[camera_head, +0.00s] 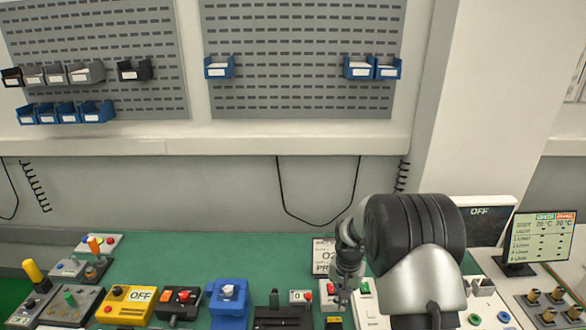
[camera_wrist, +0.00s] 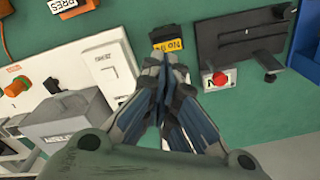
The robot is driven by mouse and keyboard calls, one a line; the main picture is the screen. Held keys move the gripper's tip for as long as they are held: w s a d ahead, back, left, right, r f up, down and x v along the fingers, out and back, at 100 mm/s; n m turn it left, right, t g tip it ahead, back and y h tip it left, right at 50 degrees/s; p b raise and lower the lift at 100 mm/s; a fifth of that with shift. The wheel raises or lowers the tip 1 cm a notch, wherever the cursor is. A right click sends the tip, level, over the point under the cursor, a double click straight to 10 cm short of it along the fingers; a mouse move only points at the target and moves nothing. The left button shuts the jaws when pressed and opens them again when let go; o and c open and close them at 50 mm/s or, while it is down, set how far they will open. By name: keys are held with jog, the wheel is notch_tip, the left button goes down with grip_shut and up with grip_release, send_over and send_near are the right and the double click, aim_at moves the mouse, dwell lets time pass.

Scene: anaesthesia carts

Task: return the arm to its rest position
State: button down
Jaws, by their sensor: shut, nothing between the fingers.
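My gripper (camera_head: 343,290) hangs pointing down over the front right part of the green bench, beside my arm's large dark joint. In the wrist view my gripper (camera_wrist: 164,65) has its blue-grey fingers closed together, with nothing between them. A black and yellow switch labelled NO (camera_wrist: 168,38) lies just beyond the fingertips in that view. My arm hides part of the bench behind it. I cannot tell the exact height of the fingertips above the panel.
The green bench top (camera_head: 190,255) is bare toward the back. Along its front stand a yellow box (camera_head: 125,305), a blue device (camera_head: 228,305) and a black device (camera_head: 283,318). To the right are an OFF screen (camera_head: 487,215) and a temperature display (camera_head: 540,238).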

jog(key=s+r+n+t+b, duration=0.1)
jog(key=s+r+b, duration=0.2)
jog(key=s+r, duration=0.5)
jog(key=s+r+n+t+b, duration=0.1)
jog(key=s+r+n+b, duration=0.15)
jog(key=s+r, duration=0.55)
jog(key=s+r+n+t+b, duration=0.1)
jog(key=s+b, duration=0.3)
jog(key=s, duration=1.3)
jog(key=shift+r+n+t+b, duration=0.25)
jog(key=shift+n+t+b, duration=0.15)
jog(key=shift+n+t, duration=0.2)
jog(key=shift+s+d, duration=0.1)
